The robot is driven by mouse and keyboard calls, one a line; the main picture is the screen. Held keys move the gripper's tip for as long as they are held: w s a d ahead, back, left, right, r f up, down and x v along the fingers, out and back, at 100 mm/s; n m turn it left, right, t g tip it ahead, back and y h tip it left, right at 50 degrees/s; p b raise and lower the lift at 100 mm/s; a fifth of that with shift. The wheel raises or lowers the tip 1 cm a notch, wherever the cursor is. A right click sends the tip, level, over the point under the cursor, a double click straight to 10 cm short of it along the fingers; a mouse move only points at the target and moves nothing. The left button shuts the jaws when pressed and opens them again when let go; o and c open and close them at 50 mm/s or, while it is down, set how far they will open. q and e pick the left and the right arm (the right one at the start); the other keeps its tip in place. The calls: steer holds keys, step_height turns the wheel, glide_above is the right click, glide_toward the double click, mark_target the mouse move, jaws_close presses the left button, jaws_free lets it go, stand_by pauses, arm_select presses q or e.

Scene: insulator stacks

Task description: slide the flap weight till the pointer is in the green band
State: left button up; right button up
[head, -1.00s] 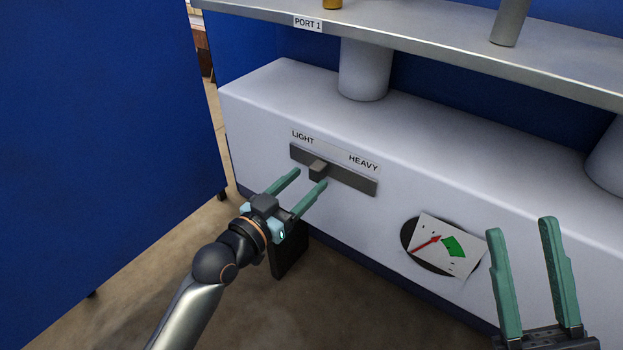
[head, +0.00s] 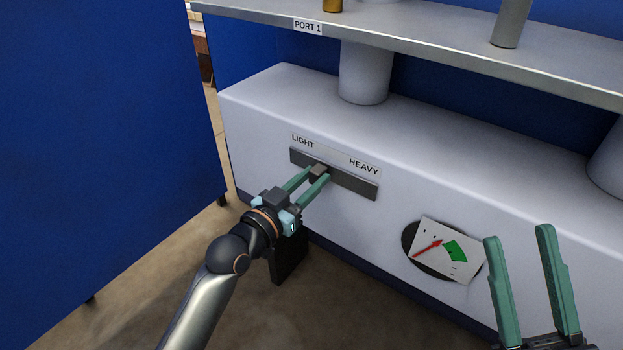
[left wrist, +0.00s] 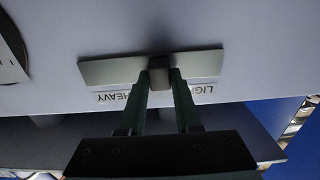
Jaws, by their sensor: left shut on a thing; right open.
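The flap weight is a small dark block (head: 319,171) on a grey slotted plate (head: 355,187), left of the plate's middle, between the LIGHT and HEAVY labels. My left gripper (head: 314,177) is shut on the block; in the left wrist view its two fingers (left wrist: 162,88) sit on either side of the block (left wrist: 160,65). The gauge (head: 446,249) has a red pointer (head: 427,248) lying to the left of the green band (head: 455,250), outside it. My right gripper (head: 531,290) is open and empty at the lower right, in front of the white housing.
The white housing (head: 270,115) carries the plate and gauge. A metal shelf (head: 440,40) labelled PORT 1 runs above it. A blue panel (head: 100,130) stands close on the left. Bare floor lies below the housing.

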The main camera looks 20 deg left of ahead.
arm_select(q)
jaws_close()
stand_by(0.8)
